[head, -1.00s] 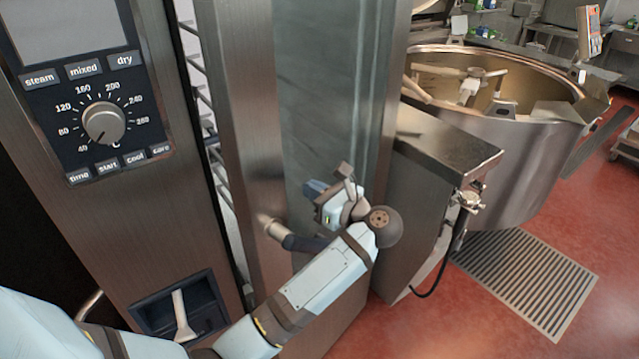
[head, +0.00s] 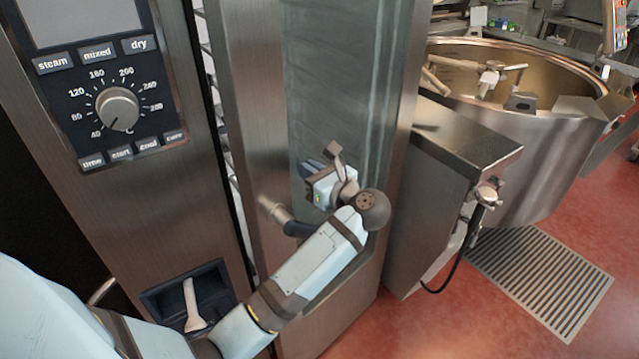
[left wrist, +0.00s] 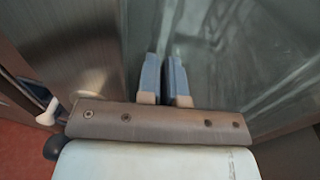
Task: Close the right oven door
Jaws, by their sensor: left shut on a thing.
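The right oven door (head: 240,120) is a steel-framed door with a dark glass pane. It stands slightly open, with a narrow gap showing racks (head: 212,75) between it and the control panel. Its handle (head: 272,210) has a metal end and a dark bar that runs behind my left arm. My left gripper (head: 314,172) is in front of the glass beside the handle; in the left wrist view its blue fingers (left wrist: 163,78) are close together. My right gripper is not in view.
The control panel (head: 118,108) with its knob is left of the door. A steel cabinet (head: 440,160) with a tap stands right of it, beside a large kettle (head: 550,150). A floor grate (head: 545,280) lies in the red floor, which is clear in front.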

